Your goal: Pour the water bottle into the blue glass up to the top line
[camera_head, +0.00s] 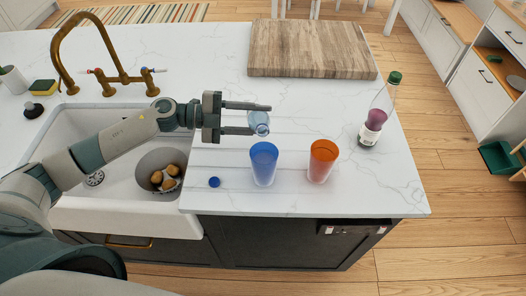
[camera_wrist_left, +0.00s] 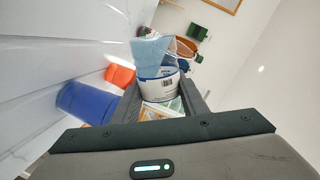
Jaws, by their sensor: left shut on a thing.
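My left gripper (camera_head: 262,119) is shut on the clear water bottle (camera_head: 260,125), just behind the blue glass in the head view. The bottle, with pale blue water and a white barcode label, also shows between the fingers in the left wrist view (camera_wrist_left: 158,78). Its exact tilt is hard to tell. The blue glass (camera_head: 264,164) stands upright near the counter's front edge. It also shows in the left wrist view (camera_wrist_left: 84,103). Its line and any water inside cannot be made out. My right gripper is not in view.
An orange glass (camera_head: 322,161) stands right of the blue one. A blue cap (camera_head: 214,182) lies to its left. A purple-filled bottle with a green cap (camera_head: 373,120) stands further right. A wooden board (camera_head: 312,49) lies behind. The sink (camera_head: 110,215) is at left.

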